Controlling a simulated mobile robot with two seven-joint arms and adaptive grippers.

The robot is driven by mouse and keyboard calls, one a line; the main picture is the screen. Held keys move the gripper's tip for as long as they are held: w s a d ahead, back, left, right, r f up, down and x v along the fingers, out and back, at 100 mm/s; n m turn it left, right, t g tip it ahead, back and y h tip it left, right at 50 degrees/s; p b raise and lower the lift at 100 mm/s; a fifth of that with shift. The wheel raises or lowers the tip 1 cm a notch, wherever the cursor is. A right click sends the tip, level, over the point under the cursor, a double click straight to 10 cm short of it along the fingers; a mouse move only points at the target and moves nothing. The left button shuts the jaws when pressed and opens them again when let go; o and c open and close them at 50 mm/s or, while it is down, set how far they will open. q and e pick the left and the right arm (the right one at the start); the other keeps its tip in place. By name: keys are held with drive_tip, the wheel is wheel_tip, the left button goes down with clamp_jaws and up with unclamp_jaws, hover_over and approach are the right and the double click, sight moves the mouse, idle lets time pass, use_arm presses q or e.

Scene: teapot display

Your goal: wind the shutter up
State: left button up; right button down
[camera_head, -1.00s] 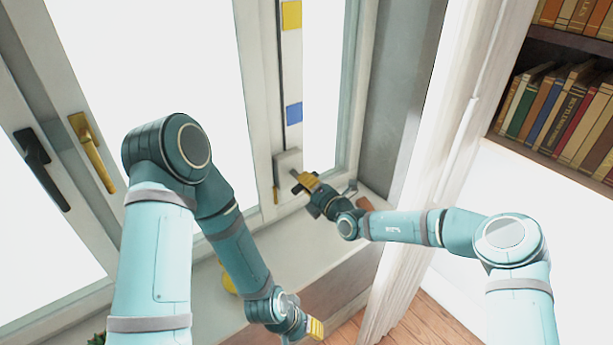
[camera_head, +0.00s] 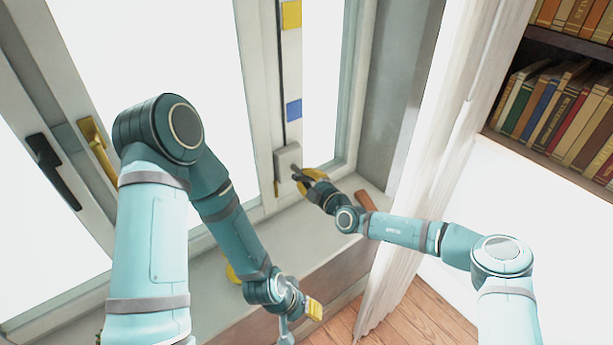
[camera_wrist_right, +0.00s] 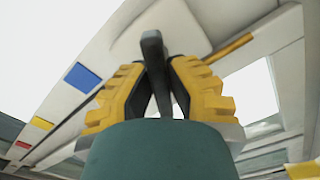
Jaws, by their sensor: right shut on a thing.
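The winder box (camera_head: 287,158) is a pale block low on the window post, and it also shows in the wrist view (camera_wrist_right: 165,30). A dark crank handle (camera_wrist_right: 152,48) stands out from it. My right gripper (camera_head: 305,178) is at the crank. In the wrist view its yellow-padded fingers (camera_wrist_right: 158,88) are shut on the handle from both sides. My left gripper (camera_head: 315,309) hangs low over the front of the sill, apart from the winder; its finger gap is not clear. The shutter itself cannot be made out against the bright panes.
A strip above the winder carries a yellow mark (camera_head: 291,14) and a blue mark (camera_head: 294,110). A black window handle (camera_head: 52,170) and a brass one (camera_head: 98,150) are at left. A white curtain (camera_head: 440,150) and a bookshelf (camera_head: 560,115) stand at right.

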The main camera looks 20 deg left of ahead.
drive_tip(key=shift+w+r+m, duration=0.1)
drive_tip(key=shift+r+m, duration=0.05)
drive_tip(key=shift+m, duration=0.55)
drive_tip(key=c, duration=0.9)
unclamp_jaws()
drive_tip(key=shift+a, duration=0.1)
drive_tip(key=v, duration=1.2)
